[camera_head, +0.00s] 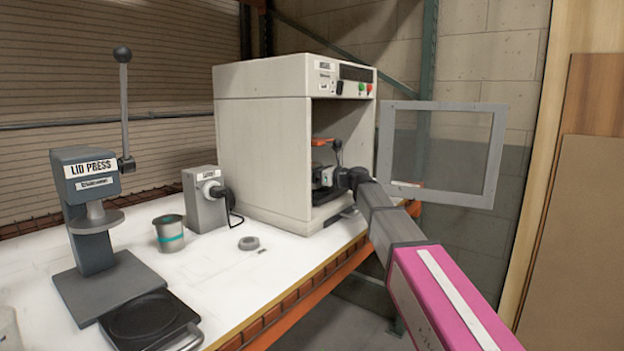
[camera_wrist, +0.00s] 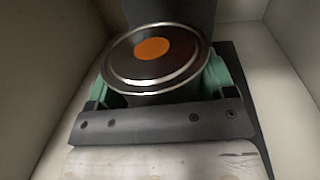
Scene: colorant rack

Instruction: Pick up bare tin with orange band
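A tin (camera_wrist: 130,62) with a metal-rimmed dark lid and an orange spot on top shows in the wrist view. Its side is mostly hidden, so I cannot see a band on it. My gripper (camera_wrist: 160,82) has its green-padded fingers on the left and right of this tin, close to it. I cannot tell whether they press on it. In the head view my gripper (camera_head: 330,178) reaches through the open front of the pale cabinet (camera_head: 262,150), and the tin in there is too small and hidden to make out.
The cabinet door (camera_head: 440,188) stands open on the right. On the white bench (camera_head: 200,278) are a lid press (camera_head: 88,190), a tin with a teal band (camera_head: 169,240), a grey box with a plug (camera_head: 203,212), a small grey ring (camera_head: 249,243) and a dark round-plated device (camera_head: 145,318).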

